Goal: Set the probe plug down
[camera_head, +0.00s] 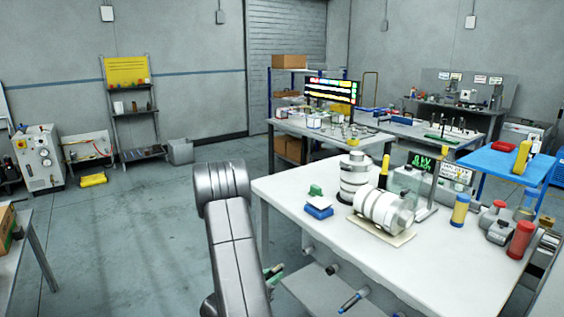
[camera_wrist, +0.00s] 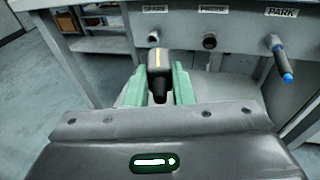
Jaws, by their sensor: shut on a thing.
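The probe plug (camera_wrist: 158,66), black with a yellow stripe, is held between the green fingers of my gripper (camera_wrist: 158,82) in the wrist view. My gripper is shut on it. Beyond it is a grey panel (camera_wrist: 232,62) with labels SPARE, PROBE and PARK. A round fitting (camera_wrist: 153,37) shows under SPARE, just past the plug; I cannot tell whether the plug touches it. The fitting under PROBE (camera_wrist: 209,41) shows a dark opening. In the head view the green fingers (camera_head: 273,272) show beside my arm, which hides part of them.
A black tool with a blue end (camera_wrist: 283,64) sticks out under PARK, also seen in the head view (camera_head: 351,301). The white workbench (camera_head: 285,190) above carries white drums (camera_head: 384,210), jars and boxes. Open floor (camera_head: 130,240) lies to the left.

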